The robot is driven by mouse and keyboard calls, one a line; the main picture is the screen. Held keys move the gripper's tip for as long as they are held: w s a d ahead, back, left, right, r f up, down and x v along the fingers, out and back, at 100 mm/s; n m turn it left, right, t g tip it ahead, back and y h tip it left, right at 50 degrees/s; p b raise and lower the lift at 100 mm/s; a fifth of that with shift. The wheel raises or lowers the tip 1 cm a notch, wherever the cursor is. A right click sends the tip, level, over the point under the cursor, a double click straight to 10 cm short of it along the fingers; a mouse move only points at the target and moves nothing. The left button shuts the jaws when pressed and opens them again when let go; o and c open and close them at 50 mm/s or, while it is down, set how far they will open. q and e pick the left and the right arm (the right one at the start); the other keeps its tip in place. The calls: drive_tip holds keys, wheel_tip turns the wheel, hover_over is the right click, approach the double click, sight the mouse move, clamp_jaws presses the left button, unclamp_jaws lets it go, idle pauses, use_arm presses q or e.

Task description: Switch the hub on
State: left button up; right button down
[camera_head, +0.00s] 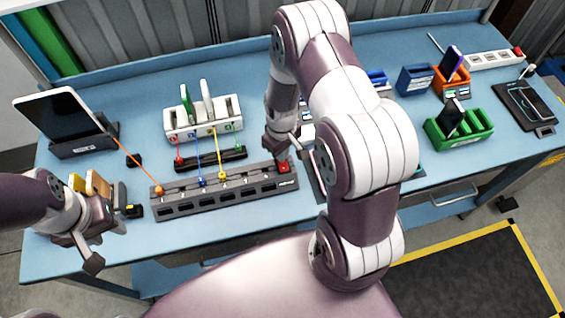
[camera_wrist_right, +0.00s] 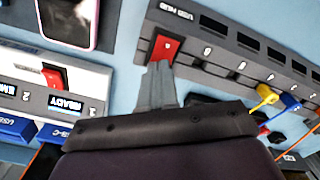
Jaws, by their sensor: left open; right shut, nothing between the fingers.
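The hub (camera_head: 225,196) is a long dark grey strip with a row of ports on the blue table, labelled "USB HUB" in the right wrist view (camera_wrist_right: 225,45). Its red switch (camera_head: 283,167) is at its right end in the head view and also shows in the right wrist view (camera_wrist_right: 165,47). My right gripper (camera_head: 284,155) is shut and empty. Its fingertips (camera_wrist_right: 160,68) are at the switch's near edge; I cannot tell whether they touch. My left gripper (camera_head: 108,238) is open and empty, left of the hub near the table's front edge.
Orange, blue and yellow cables run to the hub. Behind it are a black strip (camera_head: 205,160) and a white rack (camera_head: 204,118). A tablet (camera_head: 60,115) stands at the left. Another red switch (camera_wrist_right: 52,78) sits on a white unit. A green tray (camera_head: 460,130) stands at the right.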

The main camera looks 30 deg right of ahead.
drive_tip(key=shift+f+b, duration=0.35)
drive_tip(key=shift+f, duration=0.15)
drive_tip(key=shift+r, duration=0.1)
wheel_tip(320, 180, up, 7)
drive_tip(key=p, duration=0.6)
idle(0.5)
drive_tip(key=s+a+r+m+t+b, duration=0.1)
drive_tip(key=s+a+r+m+b, duration=0.2)
drive_tip(key=s+b, duration=0.5)
drive_tip(key=a+r+b, duration=0.1)
drive_tip(key=a+b, duration=0.1)
drive_tip(key=b, duration=0.2)
drive_tip(key=shift+s+r, duration=0.2)
drive_tip(key=shift+s, duration=0.15)
